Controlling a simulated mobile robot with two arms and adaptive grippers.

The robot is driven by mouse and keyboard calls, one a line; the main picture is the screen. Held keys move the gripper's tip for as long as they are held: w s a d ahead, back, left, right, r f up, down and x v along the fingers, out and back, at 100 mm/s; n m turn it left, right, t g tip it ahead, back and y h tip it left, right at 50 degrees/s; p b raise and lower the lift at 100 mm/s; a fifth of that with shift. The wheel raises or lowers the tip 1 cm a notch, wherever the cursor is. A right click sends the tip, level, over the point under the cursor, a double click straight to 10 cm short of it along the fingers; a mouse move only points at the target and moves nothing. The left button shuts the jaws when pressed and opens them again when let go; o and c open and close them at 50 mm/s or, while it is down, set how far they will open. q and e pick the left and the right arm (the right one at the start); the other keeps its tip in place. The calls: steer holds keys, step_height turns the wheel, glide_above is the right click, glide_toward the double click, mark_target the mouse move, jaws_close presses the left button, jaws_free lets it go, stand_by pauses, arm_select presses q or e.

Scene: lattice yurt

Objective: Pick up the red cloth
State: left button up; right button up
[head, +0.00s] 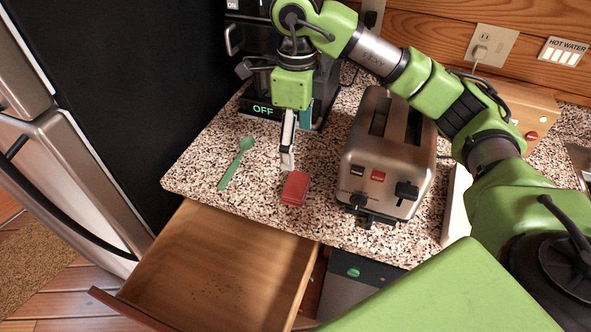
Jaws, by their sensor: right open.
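The red cloth (295,188) is a small folded rectangle lying flat on the speckled countertop (205,165), near its front edge and left of the toaster. My right gripper (287,165) points down just above and behind the cloth, with its fingertips close to the cloth's far end. It is open and holds nothing. From this angle I cannot tell whether the fingertips touch the cloth. My left gripper is not in view.
A silver toaster (392,150) stands close on the right. A green spoon (237,163) lies to the left. A black coffee machine (250,60) stands behind. Below the counter edge, an empty wooden drawer (215,255) is pulled open. A steel fridge (85,170) is at far left.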

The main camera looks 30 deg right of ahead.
step_height(320, 180, down, 2)
steer(key=p, duration=0.2)
glide_above(296, 183)
step_height(296, 183, down, 6)
steer(key=shift+d+r, duration=0.1)
steer(key=shift+r, duration=0.15)
steer(key=shift+w+f, duration=0.15)
steer(key=shift+f, duration=0.2)
steer(key=shift+w+d+f, duration=0.1)
steer(key=shift+f, duration=0.15)
steer(key=f, duration=0.1)
steer(key=f+p, duration=0.2)
steer(key=f, duration=0.1)
steer(key=shift+s+f, duration=0.1)
steer(key=shift+s, duration=0.2)
steer(key=shift+f, duration=0.25)
steer(key=shift+w+f, duration=0.1)
steer(key=shift+f, duration=0.05)
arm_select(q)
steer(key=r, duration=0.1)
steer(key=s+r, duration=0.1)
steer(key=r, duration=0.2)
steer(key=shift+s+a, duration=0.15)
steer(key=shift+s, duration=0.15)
arm_select(e)
steer(key=c, duration=1.2)
